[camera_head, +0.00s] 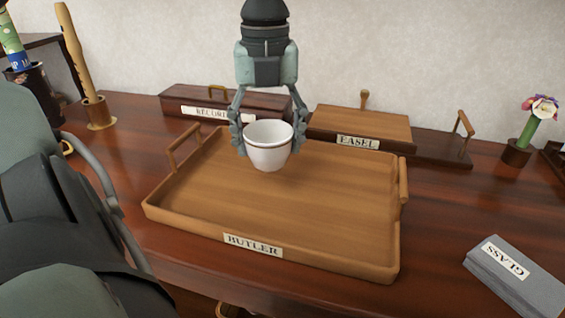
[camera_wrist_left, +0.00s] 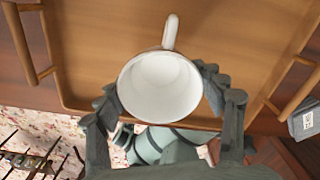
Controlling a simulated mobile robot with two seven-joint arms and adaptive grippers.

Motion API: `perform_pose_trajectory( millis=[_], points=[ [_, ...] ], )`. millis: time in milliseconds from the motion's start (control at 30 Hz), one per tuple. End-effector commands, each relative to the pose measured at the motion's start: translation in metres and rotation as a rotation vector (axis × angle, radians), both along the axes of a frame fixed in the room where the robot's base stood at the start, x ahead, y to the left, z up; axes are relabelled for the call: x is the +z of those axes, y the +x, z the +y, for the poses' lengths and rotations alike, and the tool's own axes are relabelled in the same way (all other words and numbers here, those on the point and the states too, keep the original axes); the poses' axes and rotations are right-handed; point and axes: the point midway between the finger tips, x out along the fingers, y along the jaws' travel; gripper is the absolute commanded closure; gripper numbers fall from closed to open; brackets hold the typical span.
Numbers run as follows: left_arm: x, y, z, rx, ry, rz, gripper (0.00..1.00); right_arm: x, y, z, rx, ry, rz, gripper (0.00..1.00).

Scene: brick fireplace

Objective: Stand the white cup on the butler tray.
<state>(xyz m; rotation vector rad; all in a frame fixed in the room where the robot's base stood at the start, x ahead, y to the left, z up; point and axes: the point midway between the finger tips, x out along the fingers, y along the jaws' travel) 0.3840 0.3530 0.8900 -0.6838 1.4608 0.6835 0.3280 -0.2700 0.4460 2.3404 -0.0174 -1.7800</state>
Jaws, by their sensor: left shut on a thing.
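The white cup (camera_head: 268,146) is upright over the rear middle of the butler tray (camera_head: 322,262), its mouth facing up. My left gripper (camera_head: 267,138) comes down from above and is shut on the cup, with one finger on each side. In the left wrist view the cup (camera_wrist_left: 160,88) shows its open, empty mouth and its handle, between the fingers of the gripper (camera_wrist_left: 163,95). The tray is wooden, with a low rim, two end handles and a BUTLER label on its front. I cannot tell whether the cup's base touches the tray. My right gripper is not in view.
Behind the tray stand a dark box (camera_head: 225,101) with a RECORDER-like label and a wooden easel tray (camera_head: 362,123). A grey GLASS block (camera_head: 515,276) lies at the front right. A flower in a holder (camera_head: 517,152) stands at the right. The tray floor is otherwise clear.

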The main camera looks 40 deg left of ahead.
Motion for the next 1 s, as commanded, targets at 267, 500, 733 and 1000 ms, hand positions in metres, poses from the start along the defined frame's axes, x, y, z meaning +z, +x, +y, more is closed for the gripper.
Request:
perform_pose_trajectory(
  millis=[267, 500, 733, 1000],
  points=[
    [-0.014, 0.014, -0.017, -0.001, 0.001, 0.001, 0.65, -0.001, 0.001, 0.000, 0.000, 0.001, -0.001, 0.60],
    [-0.044, 0.013, -0.018, -0.001, -0.002, 0.004, 0.65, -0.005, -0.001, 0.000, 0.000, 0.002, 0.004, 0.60],
    [-0.054, 0.014, -0.018, 0.000, 0.000, -0.001, 0.65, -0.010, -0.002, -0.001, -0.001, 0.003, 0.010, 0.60],
    [-0.055, 0.014, -0.018, 0.000, 0.000, -0.001, 0.65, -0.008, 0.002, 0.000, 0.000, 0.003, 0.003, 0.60]
  ],
)
